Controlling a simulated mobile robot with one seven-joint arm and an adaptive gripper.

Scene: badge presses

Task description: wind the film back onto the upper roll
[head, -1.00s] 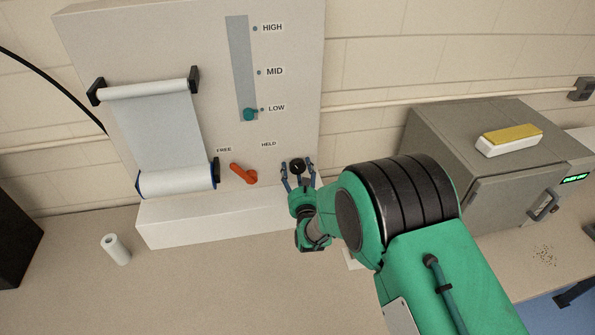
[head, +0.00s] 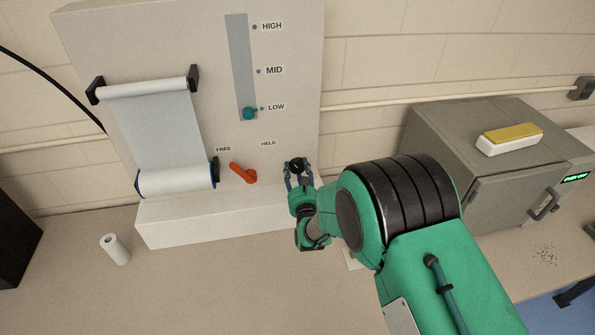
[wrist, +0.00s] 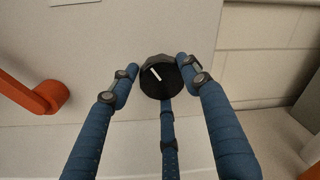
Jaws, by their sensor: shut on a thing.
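My gripper (head: 297,170) is closed around a black round knob (wrist: 158,75) on the lower right of the white panel; the wrist view shows fingers on both sides and a white mark on the knob's face. The upper roll (head: 142,88) is thin. A sheet of film (head: 155,125) runs from it down to the thicker lower roll (head: 176,181). The orange lever (head: 243,173) points up-left toward the FREE label; it also shows in the wrist view (wrist: 40,98). The teal slider (head: 249,113) sits at LOW.
A grey box (head: 480,165) with a yellow-topped block (head: 509,139) stands to the right. The bench front is largely clear.

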